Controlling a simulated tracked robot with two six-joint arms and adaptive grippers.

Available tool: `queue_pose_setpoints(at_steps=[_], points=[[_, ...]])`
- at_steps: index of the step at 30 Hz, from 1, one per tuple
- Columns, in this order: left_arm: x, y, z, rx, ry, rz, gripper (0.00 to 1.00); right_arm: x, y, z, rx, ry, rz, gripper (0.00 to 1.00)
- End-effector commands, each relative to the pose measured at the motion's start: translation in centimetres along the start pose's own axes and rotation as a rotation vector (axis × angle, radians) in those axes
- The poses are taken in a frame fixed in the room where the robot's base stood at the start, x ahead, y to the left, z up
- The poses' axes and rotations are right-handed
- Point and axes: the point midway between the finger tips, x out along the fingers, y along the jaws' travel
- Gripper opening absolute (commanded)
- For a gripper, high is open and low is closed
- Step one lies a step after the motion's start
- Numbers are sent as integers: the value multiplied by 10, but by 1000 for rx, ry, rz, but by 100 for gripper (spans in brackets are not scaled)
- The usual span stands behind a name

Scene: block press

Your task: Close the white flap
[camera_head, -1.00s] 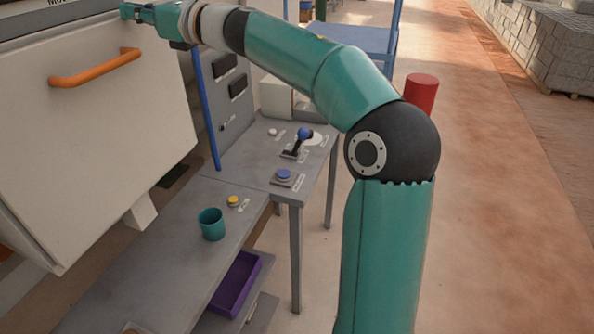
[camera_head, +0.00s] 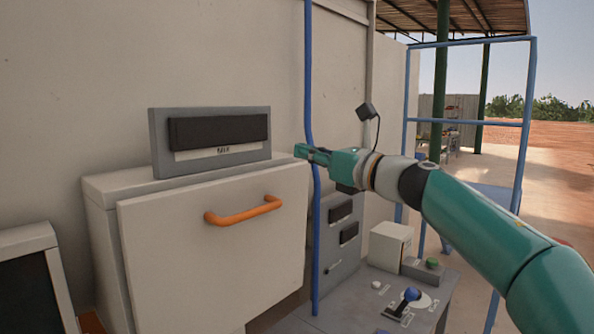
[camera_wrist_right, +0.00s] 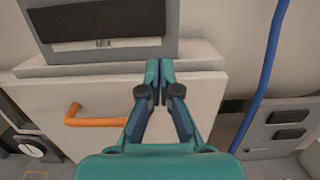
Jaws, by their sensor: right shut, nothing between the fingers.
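The white flap (camera_head: 215,255) is the front panel of a pale box below a grey display, with an orange handle (camera_head: 243,211) near its top. It stands nearly upright; I cannot tell whether it is fully shut against the box. The flap (camera_wrist_right: 75,95) and handle (camera_wrist_right: 92,118) also show in the right wrist view. My right gripper (camera_head: 302,151) is shut and empty at the flap's upper right corner, fingers pointing left. In the right wrist view its fingertips (camera_wrist_right: 159,65) are together over the flap's top edge, right of the handle; contact is unclear. My left gripper is out of view.
A grey display (camera_head: 212,140) stands on the box. A blue pole (camera_head: 316,240) rises just right of the flap. A grey table (camera_head: 345,322) at lower right holds a blue-knobbed lever (camera_head: 411,295) and a green button (camera_head: 432,263). A dark screen (camera_head: 25,290) is at lower left.

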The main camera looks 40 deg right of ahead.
Motion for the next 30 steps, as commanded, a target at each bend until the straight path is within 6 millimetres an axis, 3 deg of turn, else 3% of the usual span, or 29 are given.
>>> queue_pose_setpoints(at_steps=[6,14,17,22,26,30], points=[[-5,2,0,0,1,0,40,-23,-1,30,-2,-1,-1,0],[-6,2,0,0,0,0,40,-31,1,39,97,3,6,0],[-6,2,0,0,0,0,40,-32,6,39,257,8,29,0],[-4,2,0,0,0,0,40,-34,22,38,696,36,99,0],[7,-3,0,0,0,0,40,-43,21,23,1080,79,122,0],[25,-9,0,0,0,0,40,-58,7,-2,1438,113,101,0]])
